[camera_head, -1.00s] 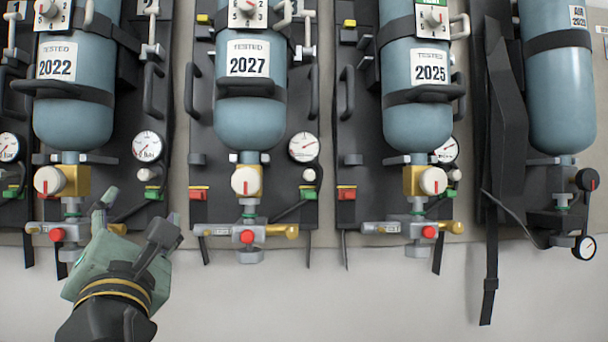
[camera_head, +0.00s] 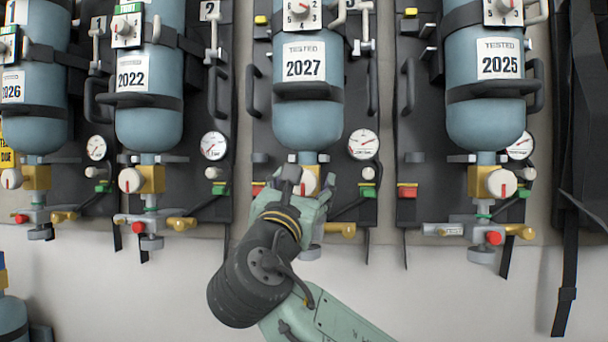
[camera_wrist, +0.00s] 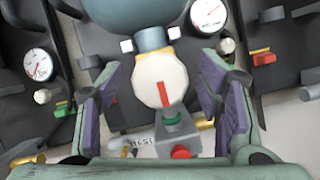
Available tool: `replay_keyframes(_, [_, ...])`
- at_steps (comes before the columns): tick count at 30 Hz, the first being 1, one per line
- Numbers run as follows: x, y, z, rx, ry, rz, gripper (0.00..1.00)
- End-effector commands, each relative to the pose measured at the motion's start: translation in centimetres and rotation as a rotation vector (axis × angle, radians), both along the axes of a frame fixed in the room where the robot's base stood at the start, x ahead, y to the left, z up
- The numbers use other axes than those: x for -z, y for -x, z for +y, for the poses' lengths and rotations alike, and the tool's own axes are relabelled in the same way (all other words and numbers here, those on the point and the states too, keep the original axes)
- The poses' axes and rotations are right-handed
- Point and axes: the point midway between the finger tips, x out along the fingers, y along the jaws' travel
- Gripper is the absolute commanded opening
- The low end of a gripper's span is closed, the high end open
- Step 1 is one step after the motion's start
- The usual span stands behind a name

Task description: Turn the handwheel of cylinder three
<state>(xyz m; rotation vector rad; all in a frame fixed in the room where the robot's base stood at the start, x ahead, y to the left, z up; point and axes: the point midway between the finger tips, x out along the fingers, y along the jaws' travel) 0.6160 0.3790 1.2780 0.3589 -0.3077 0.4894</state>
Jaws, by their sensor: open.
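The cylinder marked 2027 (camera_head: 308,115) hangs upright in the middle of the head view. In the wrist view the handwheel (camera_wrist: 160,81) shows a red line, nearly vertical. My gripper (camera_wrist: 161,88) is open, with one purple-padded finger on each side of the handwheel and visible gaps between. The cylinder's bottom (camera_wrist: 140,15) is above it.
A red button (camera_wrist: 181,152) and grey valve block (camera_wrist: 178,130) lie just below the handwheel. A gauge (camera_head: 363,144) is at upper right. Cylinders marked 2022 (camera_head: 148,120) and 2025 (camera_head: 485,120) hang on either side. The pale wall below (camera_head: 130,290) is clear.

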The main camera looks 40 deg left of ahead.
Motion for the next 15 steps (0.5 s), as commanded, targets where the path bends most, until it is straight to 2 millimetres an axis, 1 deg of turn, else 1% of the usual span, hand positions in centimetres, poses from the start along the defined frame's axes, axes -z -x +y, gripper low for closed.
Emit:
replay_keyframes(3, [-0.27, -0.64, 0.32, 0.0, 0.001, 0.001, 0.6])
replay_keyframes(11, [-0.26, -0.75, 0.39, -0.001, 0.0, 0.0, 0.6])
replay_keyframes(12, [-0.27, -0.73, 0.39, -0.001, 0.0, 0.0, 0.59])
replay_keyframes(15, [-0.27, -0.74, 0.38, -0.001, 0.0, 0.0, 0.53])
